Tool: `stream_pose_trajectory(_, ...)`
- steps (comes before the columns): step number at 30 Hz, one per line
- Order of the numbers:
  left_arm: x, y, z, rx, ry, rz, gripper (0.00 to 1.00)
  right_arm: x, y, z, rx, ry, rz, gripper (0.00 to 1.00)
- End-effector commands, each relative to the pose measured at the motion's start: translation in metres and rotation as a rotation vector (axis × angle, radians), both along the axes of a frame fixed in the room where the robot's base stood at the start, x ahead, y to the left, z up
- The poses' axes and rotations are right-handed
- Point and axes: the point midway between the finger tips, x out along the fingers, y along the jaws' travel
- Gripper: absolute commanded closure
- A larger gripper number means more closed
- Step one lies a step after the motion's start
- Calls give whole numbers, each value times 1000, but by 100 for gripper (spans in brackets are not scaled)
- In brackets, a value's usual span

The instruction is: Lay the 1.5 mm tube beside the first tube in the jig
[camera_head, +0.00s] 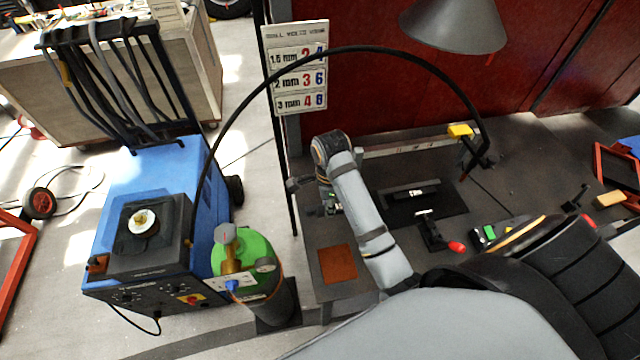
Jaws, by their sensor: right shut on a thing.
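My right gripper (332,207) is at the end of my grey arm, over the left part of the dark bench. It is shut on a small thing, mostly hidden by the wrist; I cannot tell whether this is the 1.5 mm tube. The jig (388,194) looks like a low grey block on a black plate, right of the gripper and apart from it. A small pale piece shows on the jig, perhaps the first tube; it is too small to be sure. My left gripper is not in view.
A black clamp with a red knob (456,246) stands before the jig. A brown square (337,264) lies on the bench's left. A black hose (350,48) arches overhead from the blue welder (155,180). A green cylinder (245,255) stands left. A lamp (452,25) hangs above.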

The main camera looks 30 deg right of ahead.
Motion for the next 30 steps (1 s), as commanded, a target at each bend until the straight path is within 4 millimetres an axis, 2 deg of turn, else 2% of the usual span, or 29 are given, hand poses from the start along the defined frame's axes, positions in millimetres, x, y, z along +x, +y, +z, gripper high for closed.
stream_pose_trajectory(5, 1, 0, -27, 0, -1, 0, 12, 0, 0, -27, 0, 0, 0, 100)
stream_pose_trajectory(12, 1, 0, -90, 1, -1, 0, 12, 1, 0, -90, 0, -1, 0, 100)
stream_pose_trajectory(14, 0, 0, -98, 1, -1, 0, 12, 1, 0, -97, 0, -1, 0, 100)
stream_pose_trajectory(27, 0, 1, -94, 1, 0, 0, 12, 1, 0, -93, 0, -1, 0, 100)
stream_pose_trajectory(30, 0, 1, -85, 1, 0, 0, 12, 5, -1, -85, -1, -2, 11, 100)
